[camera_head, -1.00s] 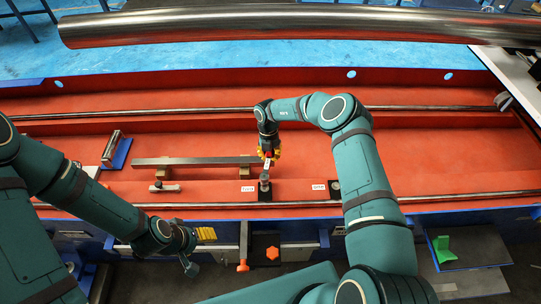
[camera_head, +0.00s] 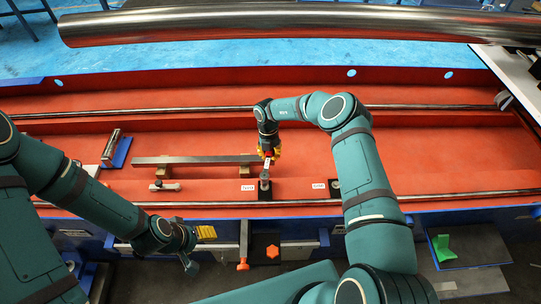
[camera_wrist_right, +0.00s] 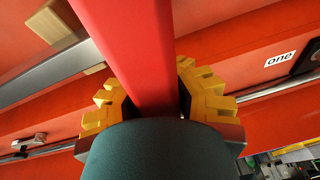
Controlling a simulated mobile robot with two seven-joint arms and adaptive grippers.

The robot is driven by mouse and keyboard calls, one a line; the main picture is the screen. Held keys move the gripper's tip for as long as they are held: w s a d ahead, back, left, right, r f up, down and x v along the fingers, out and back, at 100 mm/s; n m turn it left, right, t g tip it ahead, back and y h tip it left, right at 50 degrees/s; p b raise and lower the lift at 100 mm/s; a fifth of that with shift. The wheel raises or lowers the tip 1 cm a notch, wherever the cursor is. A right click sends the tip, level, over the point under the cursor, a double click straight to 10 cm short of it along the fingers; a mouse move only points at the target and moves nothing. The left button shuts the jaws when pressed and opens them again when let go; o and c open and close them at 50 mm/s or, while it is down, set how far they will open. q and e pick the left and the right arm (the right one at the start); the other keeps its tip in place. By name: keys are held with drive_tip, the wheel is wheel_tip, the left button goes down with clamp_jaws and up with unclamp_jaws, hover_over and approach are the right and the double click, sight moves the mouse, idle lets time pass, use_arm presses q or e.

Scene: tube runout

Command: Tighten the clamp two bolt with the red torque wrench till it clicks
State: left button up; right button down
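My right gripper (camera_head: 268,153) has yellow fingers and is shut on the red torque wrench (camera_wrist_right: 130,45). In the right wrist view the red handle runs up between the fingers. In the head view the wrench reaches down toward a dark upright clamp (camera_head: 265,185) on the front rail; I cannot tell whether its head sits on the bolt. A white label (camera_head: 247,187) beside this clamp is too small to read. A second clamp (camera_head: 335,187) stands to the right. A label in the wrist view (camera_wrist_right: 281,58) reads "one". My left gripper (camera_head: 185,250) hangs low at the front left; its fingers are unclear.
A grey bar (camera_head: 195,161) lies on wooden blocks left of my right gripper. A small metal part (camera_head: 164,186) sits in front of it. A long steel tube (camera_head: 270,22) spans the back. Orange knobs (camera_head: 272,251) stick out at the front. The red bed (camera_head: 450,155) is clear at right.

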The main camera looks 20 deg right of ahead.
drive_tip(key=shift+w+b+x, duration=0.15)
drive_tip(key=shift+b+x, duration=0.3)
drive_tip(key=shift+x, duration=0.2)
drive_tip(key=shift+w+b+x, duration=0.15)
drive_tip(key=shift+b+x, duration=0.3)
drive_tip(key=shift+x, duration=0.15)
drive_tip(key=shift+f, duration=0.1)
drive_tip(key=shift+s+d+m+y+p, duration=0.3)
drive_tip(key=shift+s+d+m+p, duration=0.6)
drive_tip(key=shift+m+p, duration=0.5)
drive_tip(key=shift+s+d+m+y+p, duration=0.3)
drive_tip(key=shift+s+d+m+p, duration=0.75)
drive_tip(key=shift+p, duration=0.55)
drive_tip(key=shift+w+f, duration=0.15)
drive_tip(key=shift+w, duration=0.05)
drive_tip(key=shift+w+a+b, duration=0.15)
drive_tip(key=shift+a+b, duration=0.05)
drive_tip(key=shift+b, duration=0.1)
